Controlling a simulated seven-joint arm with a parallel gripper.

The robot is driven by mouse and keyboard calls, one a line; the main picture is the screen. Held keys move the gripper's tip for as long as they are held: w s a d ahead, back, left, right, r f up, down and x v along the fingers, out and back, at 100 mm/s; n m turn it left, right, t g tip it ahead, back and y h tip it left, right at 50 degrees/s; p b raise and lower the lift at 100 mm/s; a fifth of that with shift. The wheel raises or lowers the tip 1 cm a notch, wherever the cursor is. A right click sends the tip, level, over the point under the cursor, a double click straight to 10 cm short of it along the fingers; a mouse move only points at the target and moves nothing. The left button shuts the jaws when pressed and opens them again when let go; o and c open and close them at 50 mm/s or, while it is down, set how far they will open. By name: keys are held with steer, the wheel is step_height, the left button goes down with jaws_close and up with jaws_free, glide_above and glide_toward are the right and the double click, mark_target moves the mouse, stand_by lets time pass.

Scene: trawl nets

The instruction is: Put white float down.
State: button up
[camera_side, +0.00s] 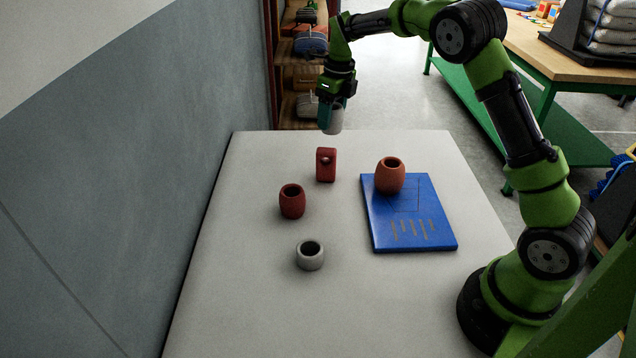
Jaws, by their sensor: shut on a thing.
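My gripper (330,108) is at the top centre, above the far end of the table. It is shut on a white float (331,120), whose lower part shows below the fingers. The float is in the air, and its upper part is hidden by the gripper. A second whitish, ring-shaped piece (310,262) with a dark hole stands on the table near the front.
The pale table (250,310) holds a red block with a hole (326,174), a dark red barrel-shaped float (292,208) and a blue board (440,235). An orange-brown float (389,181) stands on the board. A grey wall borders the left. The front is clear.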

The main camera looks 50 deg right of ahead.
steer(key=s+a+n+y, duration=0.1)
steer(key=s+a+n, duration=0.4)
steer(key=a, duration=0.8)
steer(key=s+a+n, duration=0.4)
steer(key=s+a, duration=0.3)
steer(key=a, duration=0.5)
steer(key=s+a+f+n+g, duration=0.1)
steer(key=s+a+f+n, duration=0.15)
steer(key=s, duration=0.45)
steer(key=s+a+f+n, duration=0.1)
steer(key=s+f+n, duration=0.1)
steer(key=s+n, duration=0.3)
steer(key=s+a+f+n+g, duration=0.1)
steer(key=s+a+f+n, duration=0.15)
steer(key=s, duration=0.55)
steer(key=w+a, duration=0.3)
steer(key=w, duration=0.1)
steer(key=w+a+f, duration=0.1)
steer(key=w+a, duration=0.2)
steer(key=a, duration=0.1)
steer(key=w+a, duration=0.3)
steer(key=w, duration=0.1)
steer(key=shift+w+a+f, duration=0.4)
steer(key=shift+a, duration=0.05)
steer(key=shift+f, duration=1.65)
